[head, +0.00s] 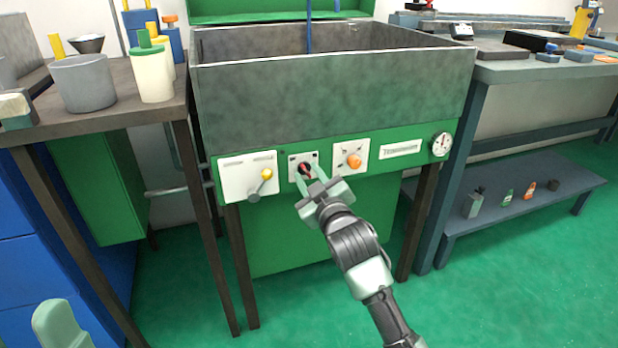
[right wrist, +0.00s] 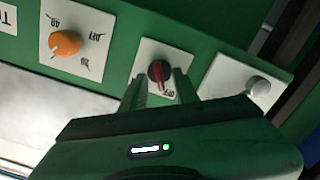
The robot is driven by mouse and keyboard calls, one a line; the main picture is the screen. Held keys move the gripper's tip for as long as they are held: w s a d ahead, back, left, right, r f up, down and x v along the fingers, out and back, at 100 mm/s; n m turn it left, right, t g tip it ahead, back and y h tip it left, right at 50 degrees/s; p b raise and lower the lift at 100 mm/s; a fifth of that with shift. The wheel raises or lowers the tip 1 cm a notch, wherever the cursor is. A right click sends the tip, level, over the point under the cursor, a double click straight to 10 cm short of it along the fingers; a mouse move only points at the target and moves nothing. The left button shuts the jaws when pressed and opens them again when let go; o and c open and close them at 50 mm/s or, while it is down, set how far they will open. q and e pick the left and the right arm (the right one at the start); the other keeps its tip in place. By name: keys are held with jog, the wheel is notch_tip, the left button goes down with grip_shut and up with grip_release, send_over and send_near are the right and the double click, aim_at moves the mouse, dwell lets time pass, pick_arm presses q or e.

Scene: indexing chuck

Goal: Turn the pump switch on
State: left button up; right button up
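A small rotary switch with a dark knob and red pointer (right wrist: 160,72) sits on a white plate in the right wrist view, with OFF lettering by it. In the head view this switch (head: 304,168) is the middle control on the sink's green front panel. My right gripper (head: 309,178) is in front of it, fingers pointing at the panel. In the right wrist view its two fingers (right wrist: 160,84) stand either side of the knob with a gap between them. I cannot tell whether they touch it.
An orange knob (head: 354,160) is right of the switch; a ball-ended lever (head: 262,181) is left. A gauge (head: 440,144) sits at the panel's right end. The grey sink basin (head: 330,95) overhangs the panel. A brown table (head: 140,108) and a workbench (head: 520,70) flank it.

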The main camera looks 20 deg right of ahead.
grip_shut()
